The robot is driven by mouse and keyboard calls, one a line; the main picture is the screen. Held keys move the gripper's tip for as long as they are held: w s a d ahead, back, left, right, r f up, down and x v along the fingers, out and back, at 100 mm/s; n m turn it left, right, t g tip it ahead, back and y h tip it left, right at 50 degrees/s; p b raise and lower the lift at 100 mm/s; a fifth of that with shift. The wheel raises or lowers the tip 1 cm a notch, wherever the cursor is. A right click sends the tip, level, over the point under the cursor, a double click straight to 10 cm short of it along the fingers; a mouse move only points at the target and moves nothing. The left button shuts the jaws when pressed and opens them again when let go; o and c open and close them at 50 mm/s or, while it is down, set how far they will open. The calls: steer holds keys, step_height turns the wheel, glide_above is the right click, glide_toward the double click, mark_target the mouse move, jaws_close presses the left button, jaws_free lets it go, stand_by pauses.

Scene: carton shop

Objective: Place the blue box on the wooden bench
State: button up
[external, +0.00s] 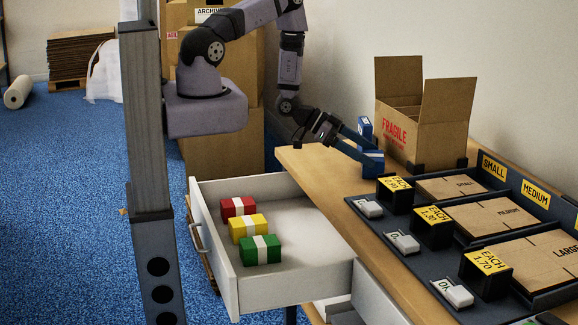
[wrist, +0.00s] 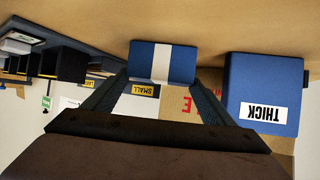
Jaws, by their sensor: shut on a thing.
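The blue box (wrist: 149,62) with a white band is between the two fingers of my gripper (wrist: 162,80) in the wrist view. In the external view my gripper (external: 362,152) is shut on the blue box (external: 373,166), low at the wooden bench (external: 318,165), towards its back end. The box looks level and very close to the bench top. I cannot tell whether it touches the wood.
A blue block labelled THICK (wrist: 262,85) stands beside the held box. An open FRAGILE carton (external: 428,138) is behind it. Card trays (external: 480,213) and black price stands (external: 397,197) fill the right. The open drawer (external: 300,273) holds red, yellow and green boxes.

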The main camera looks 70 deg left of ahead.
steer(key=shift+f, duration=0.1)
steer(key=o, duration=1.1)
steer(key=b+v, duration=0.1)
steer(key=v, duration=1.1)
